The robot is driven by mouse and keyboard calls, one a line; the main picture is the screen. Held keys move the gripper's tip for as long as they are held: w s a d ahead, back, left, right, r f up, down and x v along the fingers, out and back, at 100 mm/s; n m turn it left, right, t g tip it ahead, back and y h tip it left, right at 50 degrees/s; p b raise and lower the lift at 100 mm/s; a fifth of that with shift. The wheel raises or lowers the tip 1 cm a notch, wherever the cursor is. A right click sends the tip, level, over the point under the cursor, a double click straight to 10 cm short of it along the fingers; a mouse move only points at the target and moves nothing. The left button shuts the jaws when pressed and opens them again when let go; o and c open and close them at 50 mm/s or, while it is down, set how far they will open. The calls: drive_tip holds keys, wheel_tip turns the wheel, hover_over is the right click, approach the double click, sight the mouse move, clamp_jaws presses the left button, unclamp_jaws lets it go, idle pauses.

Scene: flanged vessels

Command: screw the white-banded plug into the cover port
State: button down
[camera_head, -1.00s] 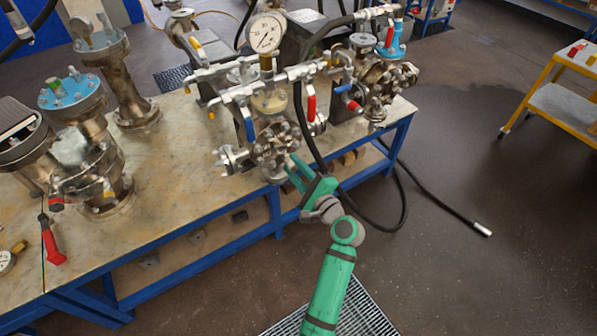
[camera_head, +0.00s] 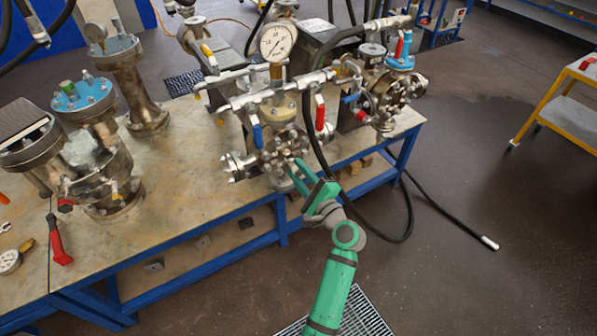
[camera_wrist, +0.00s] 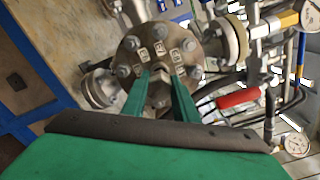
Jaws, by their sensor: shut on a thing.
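My gripper (camera_head: 294,168) reaches the front of the bolted steel cover (camera_head: 281,146) on the middle vessel. In the wrist view, its two green fingers (camera_wrist: 161,92) are shut on a small metal plug (camera_wrist: 160,97), which is in front of the lower middle of the round cover (camera_wrist: 135,55). No white band can be made out on the plug. The fingers and the plug hide the port, so I cannot tell whether the plug is in the thread. White square tags (camera_wrist: 160,48) lie in an arc on the cover face above the fingers.
A pressure gauge (camera_head: 277,42) and pipework with a red lever (camera_head: 320,113) and a blue lever (camera_head: 257,135) stand above the cover. A black hose (camera_head: 313,130) hangs just right of my gripper. Blue-topped vessels (camera_head: 82,95) stand left on the bench (camera_head: 190,170).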

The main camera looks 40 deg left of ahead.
drive_tip(key=shift+x, duration=1.15)
idle(0.4)
drive_tip(key=shift+d, duration=0.15)
